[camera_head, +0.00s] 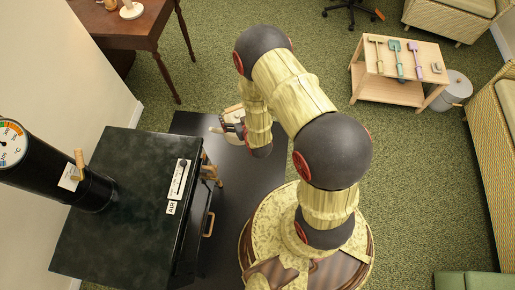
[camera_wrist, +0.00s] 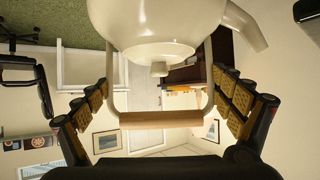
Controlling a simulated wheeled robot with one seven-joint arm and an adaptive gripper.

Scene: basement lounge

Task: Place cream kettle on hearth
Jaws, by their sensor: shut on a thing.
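The cream kettle (camera_wrist: 160,30) fills the top of the wrist view, seen from its lid side, with its spout to the right and its wooden handle (camera_wrist: 160,119) toward me. My gripper (camera_wrist: 165,98) has a padded finger on each side of the handle and is shut on the kettle. In the head view my gripper (camera_head: 236,121) is over the dark hearth (camera_head: 258,180), beside the stove. Only a small cream piece of the kettle (camera_head: 216,129) shows there; my gripper and arm hide the rest. I cannot tell whether the kettle touches the hearth.
The dark green stove (camera_head: 125,205) stands at left with its black flue (camera_head: 55,170) and thermometer. A wooden table (camera_head: 125,25) is at top left. A low table (camera_head: 405,60) with toy shovels and a grey bin (camera_head: 456,88) are at top right. Green carpet is open between.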

